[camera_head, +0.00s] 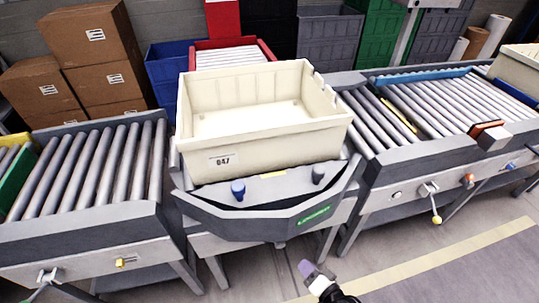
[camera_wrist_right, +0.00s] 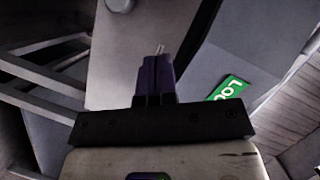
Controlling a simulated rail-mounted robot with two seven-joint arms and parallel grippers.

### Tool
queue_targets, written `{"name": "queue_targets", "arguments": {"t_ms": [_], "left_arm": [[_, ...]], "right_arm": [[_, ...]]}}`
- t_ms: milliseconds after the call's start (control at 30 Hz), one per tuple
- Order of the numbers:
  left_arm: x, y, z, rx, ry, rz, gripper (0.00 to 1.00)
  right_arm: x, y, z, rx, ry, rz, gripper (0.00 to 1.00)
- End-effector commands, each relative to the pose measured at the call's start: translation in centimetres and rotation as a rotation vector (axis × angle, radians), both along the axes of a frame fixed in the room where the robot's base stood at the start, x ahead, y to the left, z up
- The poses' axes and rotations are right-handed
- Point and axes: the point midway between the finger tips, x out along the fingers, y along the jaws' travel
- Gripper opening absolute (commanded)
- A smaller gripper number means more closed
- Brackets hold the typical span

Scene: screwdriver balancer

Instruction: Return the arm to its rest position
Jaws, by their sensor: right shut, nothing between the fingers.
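My right gripper (camera_head: 306,268) shows at the bottom centre of the head view, with purple fingertips and a dark wrist. It is in front of the grey station (camera_head: 250,222) and below its front edge, apart from the bin. In the right wrist view the purple fingers (camera_wrist_right: 155,78) are together with nothing held between them. A thin light metal piece shows past their tips there; I cannot tell what it is. My left gripper is not in view.
Roller conveyors stand left (camera_head: 90,165) and right (camera_head: 450,100). Cardboard boxes (camera_head: 90,45) are stacked behind. The floor (camera_head: 420,275) at front right is clear.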

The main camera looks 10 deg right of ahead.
Motion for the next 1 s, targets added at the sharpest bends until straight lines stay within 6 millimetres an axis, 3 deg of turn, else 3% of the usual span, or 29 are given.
{"name": "queue_targets", "arguments": {"t_ms": [200,367,567,700,900,1000], "left_arm": [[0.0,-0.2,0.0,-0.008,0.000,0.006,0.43],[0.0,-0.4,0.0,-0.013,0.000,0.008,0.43],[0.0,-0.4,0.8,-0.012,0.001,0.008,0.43],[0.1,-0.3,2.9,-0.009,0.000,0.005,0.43],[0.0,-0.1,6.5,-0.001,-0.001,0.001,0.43],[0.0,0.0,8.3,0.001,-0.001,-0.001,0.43]], "right_arm": [[-2.8,1.8,-3.6,-0.311,0.136,0.255,0.00],[-5.1,1.5,-2.6,-0.659,0.182,0.471,0.00],[-7.2,-1.6,2.7,-1.021,0.249,0.553,0.00],[-10.6,-4.4,7.8,-1.167,0.347,0.508,0.00],[-15.7,-7.1,14.4,-1.195,0.429,0.373,0.00],[-18.2,-7.5,16.3,-1.165,0.461,0.352,0.00]]}}
